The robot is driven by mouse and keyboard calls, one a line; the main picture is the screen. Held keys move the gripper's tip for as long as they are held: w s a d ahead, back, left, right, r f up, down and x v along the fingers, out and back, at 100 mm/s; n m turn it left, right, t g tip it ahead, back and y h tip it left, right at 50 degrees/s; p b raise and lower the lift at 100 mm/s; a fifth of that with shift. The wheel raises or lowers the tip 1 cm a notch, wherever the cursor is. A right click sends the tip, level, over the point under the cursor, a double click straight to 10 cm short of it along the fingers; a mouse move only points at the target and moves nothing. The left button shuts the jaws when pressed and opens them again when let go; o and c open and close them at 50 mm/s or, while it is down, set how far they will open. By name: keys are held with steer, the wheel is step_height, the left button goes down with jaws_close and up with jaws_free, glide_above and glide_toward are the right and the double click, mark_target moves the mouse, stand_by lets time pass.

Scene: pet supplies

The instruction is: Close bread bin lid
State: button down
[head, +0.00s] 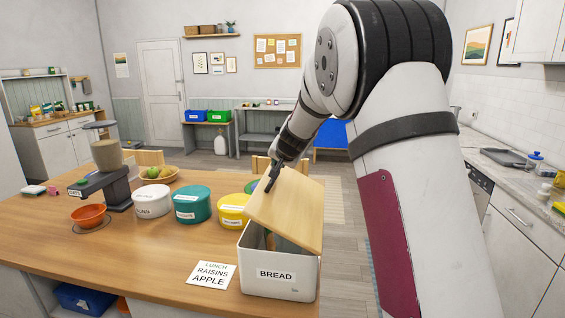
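The bread bin (278,275) is a white box labelled "BREAD" at the table's near right corner. Its light wooden lid (290,212) is tilted up, with its far left side high and its near right side low. A dark gap shows between lid and bin above the label, and something greenish is partly visible inside. My gripper (271,186) is at the lid's raised far left edge, pointing down. It looks very close to that edge, but I cannot tell if it touches. Its fingers are small and dark here, so open or shut is unclear.
On the wooden table (140,262) stand a yellow tub (233,209), a teal tub (192,205), a white tub (152,202) and a fruit bowl (159,175). A card (211,273) lies left of the bin. A chair stands behind the lid. Floor right of the table is partly hidden by my arm.

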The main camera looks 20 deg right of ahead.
mark_target(263, 180)
steer(key=shift+w+a+f+n+g+h, duration=0.2)
steer(key=shift+w+a+f, duration=0.15)
steer(key=shift+a+f, duration=0.2)
steer(key=shift+w+a+f+n+g+h, duration=0.2)
steer(key=shift+w+a+f, duration=0.1)
steer(key=shift+a+f, duration=0.25)
steer(key=shift+w+a+f+n+g+h, duration=0.15)
steer(key=shift+w+a+f+h, duration=0.15)
steer(key=shift+f, duration=0.2)
steer(key=shift+w+a+f+n+g+h, duration=0.15)
steer(key=shift+a+f, duration=0.2)
steer(key=shift+f, duration=0.2)
steer(key=shift+w+a+f+n+g+h, duration=0.1)
steer(key=shift+w+a+f+h, duration=0.2)
steer(key=shift+f, duration=0.2)
steer(key=shift+w+a+f, duration=0.2)
steer(key=shift+a+f, duration=0.05)
steer(key=shift+f, duration=0.45)
steer(key=shift+w+a+f, duration=0.15)
steer(key=shift+a+f, duration=0.1)
steer(key=shift+f, duration=0.4)
